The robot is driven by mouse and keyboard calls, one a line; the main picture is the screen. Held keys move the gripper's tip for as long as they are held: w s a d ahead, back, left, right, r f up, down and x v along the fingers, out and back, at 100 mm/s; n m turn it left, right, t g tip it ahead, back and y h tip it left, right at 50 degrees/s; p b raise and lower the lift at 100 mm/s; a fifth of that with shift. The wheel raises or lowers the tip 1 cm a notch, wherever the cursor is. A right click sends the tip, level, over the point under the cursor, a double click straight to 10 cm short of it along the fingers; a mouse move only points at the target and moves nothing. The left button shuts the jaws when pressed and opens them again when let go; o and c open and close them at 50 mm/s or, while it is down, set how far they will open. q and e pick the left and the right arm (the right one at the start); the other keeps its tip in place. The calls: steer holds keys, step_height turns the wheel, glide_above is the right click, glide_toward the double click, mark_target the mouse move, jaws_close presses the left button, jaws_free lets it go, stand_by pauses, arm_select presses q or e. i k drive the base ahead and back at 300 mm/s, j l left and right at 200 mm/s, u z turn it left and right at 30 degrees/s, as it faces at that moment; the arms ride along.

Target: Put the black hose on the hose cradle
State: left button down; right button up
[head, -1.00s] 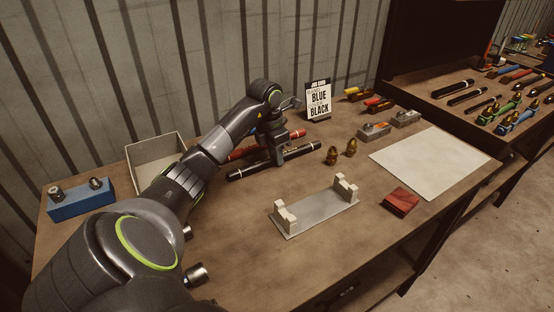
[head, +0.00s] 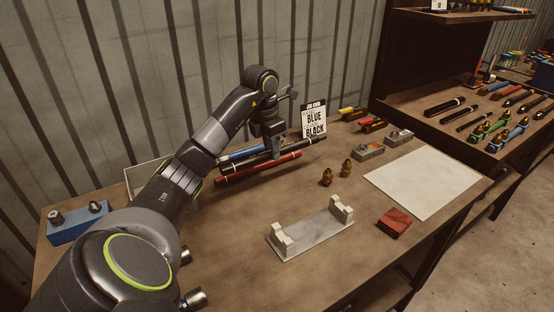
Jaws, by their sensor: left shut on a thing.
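The black hose (head: 303,144) is in the grip of my left gripper (head: 275,150), which is shut on it near its middle. The hose looks raised above the table and lies roughly level, running from lower left to upper right. The hose cradle (head: 313,231) is a grey plate with a pale notched block at each end. It stands empty near the front middle of the table, in front and to the right of my gripper. My right gripper is out of view.
A red hose (head: 240,176) and a blue hose (head: 240,154) lie near the held hose. Two brass fittings (head: 326,177) stand between the hoses and the cradle. A job card (head: 314,121) stands behind. A red block (head: 394,222) and white sheet (head: 425,182) lie right of the cradle.

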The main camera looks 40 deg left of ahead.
mark_target(313, 220)
steer(key=i+l+u, duration=0.1)
steer(key=u, duration=0.75)
steer(key=i+l+u, duration=0.15)
steer(key=l+u, duration=0.25)
steer(key=l, duration=0.15)
steer(key=i+l+u, duration=0.1)
steer(key=l+u, duration=0.25)
steer(key=l, duration=0.25)
steer(key=l+u, duration=0.4)
steer(key=l, duration=0.2)
